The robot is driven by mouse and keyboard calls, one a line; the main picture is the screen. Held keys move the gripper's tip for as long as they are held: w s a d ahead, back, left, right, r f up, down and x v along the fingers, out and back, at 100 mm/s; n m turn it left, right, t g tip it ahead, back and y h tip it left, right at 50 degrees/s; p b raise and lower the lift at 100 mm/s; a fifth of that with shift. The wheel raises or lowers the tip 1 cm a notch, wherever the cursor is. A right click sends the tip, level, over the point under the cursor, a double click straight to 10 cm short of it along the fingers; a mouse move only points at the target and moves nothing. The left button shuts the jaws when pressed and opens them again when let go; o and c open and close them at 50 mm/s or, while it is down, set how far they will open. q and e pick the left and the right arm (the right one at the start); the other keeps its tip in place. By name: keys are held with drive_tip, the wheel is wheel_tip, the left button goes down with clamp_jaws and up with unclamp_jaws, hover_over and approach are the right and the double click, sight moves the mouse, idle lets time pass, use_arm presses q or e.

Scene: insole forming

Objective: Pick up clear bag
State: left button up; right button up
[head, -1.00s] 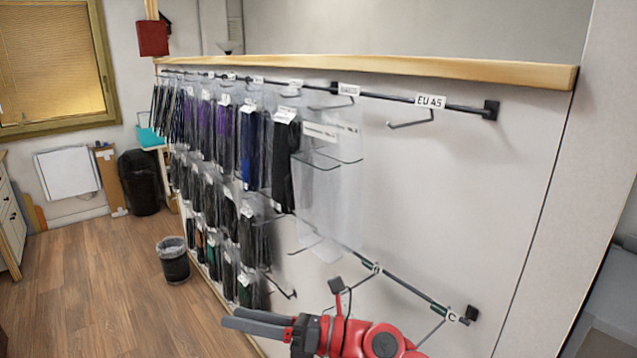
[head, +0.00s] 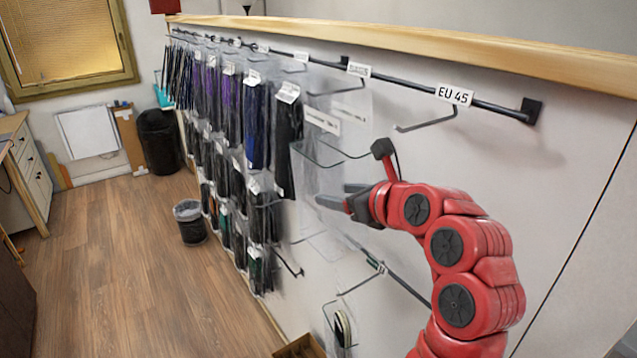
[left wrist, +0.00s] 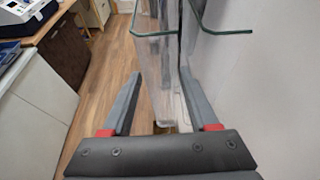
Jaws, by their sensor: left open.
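The clear bag (head: 318,168) hangs from a hook on the wall rack, right of the dark-filled bags, with a white label near its top. My left gripper (head: 330,198) is at the bag's lower part in the head view, with its fingers apart. In the left wrist view the clear bag (left wrist: 153,72) hangs below a hook, and its lower part appears between the open fingers of my left gripper (left wrist: 160,85). I cannot tell whether the fingers touch it. My right gripper is not in view.
Several bags with dark insoles (head: 256,125) hang to the left. An empty hook (head: 425,124) under the "EU 45" label (head: 454,95) is to the right. A lower rail (head: 400,283) with hooks runs below. A waste bin (head: 190,223) stands on the open wooden floor.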

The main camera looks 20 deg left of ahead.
sight(316, 185)
use_arm(q)
drive_tip(key=shift+w+a, duration=0.45)
drive_tip(key=shift+a, duration=0.15)
drive_tip(key=shift+w+a+r+p, duration=0.2)
drive_tip(key=shift+a+p, duration=0.1)
drive_tip(key=shift+p, duration=0.1)
drive_tip(key=p+x, duration=0.2)
drive_tip(key=x, duration=0.3)
drive_tip(key=shift+w+a+p, duration=0.1)
drive_tip(key=shift+a+p, duration=0.1)
drive_tip(key=shift+p, duration=0.2)
drive_tip(key=shift+w+a+f, duration=0.1)
drive_tip(key=shift+w+a, duration=0.05)
drive_tip(key=shift+c, duration=0.4)
clamp_jaws()
